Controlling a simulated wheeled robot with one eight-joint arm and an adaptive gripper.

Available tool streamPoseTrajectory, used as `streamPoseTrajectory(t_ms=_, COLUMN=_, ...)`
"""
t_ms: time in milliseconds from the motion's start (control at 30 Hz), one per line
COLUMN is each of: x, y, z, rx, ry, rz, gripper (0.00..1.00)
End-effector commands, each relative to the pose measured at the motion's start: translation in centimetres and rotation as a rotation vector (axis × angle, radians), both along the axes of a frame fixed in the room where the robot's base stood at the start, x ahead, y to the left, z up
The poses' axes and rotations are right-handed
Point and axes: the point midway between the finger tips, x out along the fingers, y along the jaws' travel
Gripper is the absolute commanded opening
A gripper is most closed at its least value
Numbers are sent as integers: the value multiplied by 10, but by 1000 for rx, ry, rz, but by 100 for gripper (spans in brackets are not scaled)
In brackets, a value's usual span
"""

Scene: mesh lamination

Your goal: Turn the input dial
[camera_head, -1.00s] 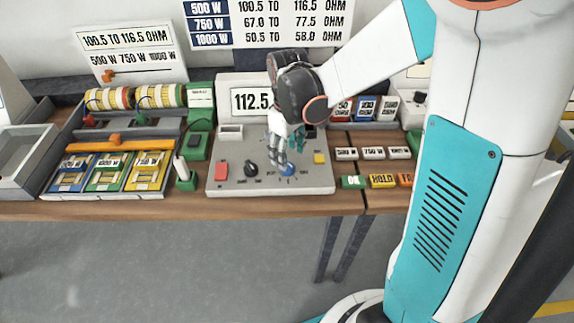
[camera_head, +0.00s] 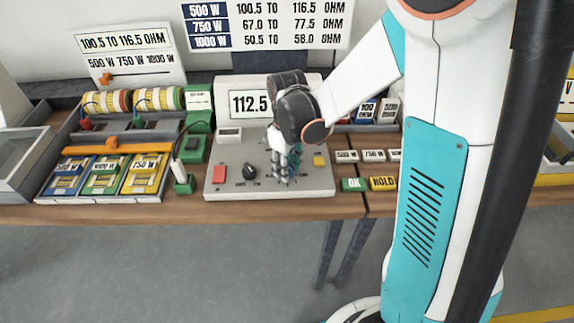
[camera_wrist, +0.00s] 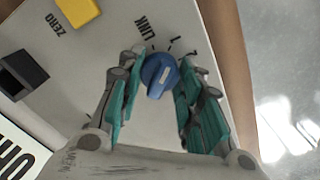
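The white test console (camera_head: 217,186) carries a blue dial (camera_wrist: 160,75), seen in the wrist view beside the word LINK and short tick marks. My gripper (camera_wrist: 161,68) has one teal-and-grey finger on each side of the blue dial. The fingers are apart; whether they touch it cannot be told. In the head view my gripper (camera_head: 286,178) points down over the right half of the console and hides the blue dial. A black dial (camera_head: 250,172) sits to its left, clear of the gripper. Which one is the input dial is not readable.
A red button (camera_head: 219,174) and a yellow button (camera_head: 319,160) flank the dials on the console. A display (camera_head: 250,104) reading 112.5 stands behind. Trays with coloured cards (camera_head: 105,176) are at the left. OK and HOLD blocks (camera_head: 382,183) lie at the right.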

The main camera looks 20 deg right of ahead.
Motion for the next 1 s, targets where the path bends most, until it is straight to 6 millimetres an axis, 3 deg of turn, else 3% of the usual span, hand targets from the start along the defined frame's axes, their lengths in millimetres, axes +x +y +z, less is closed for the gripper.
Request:
streamPoseTrajectory(t_ms=467, x=0, y=0, z=0, rx=0, ry=0, rz=-118, gripper=9)
streamPoseTrajectory(t_ms=1000, x=0, y=0, z=0, rx=0, ry=0, rz=-603, gripper=9)
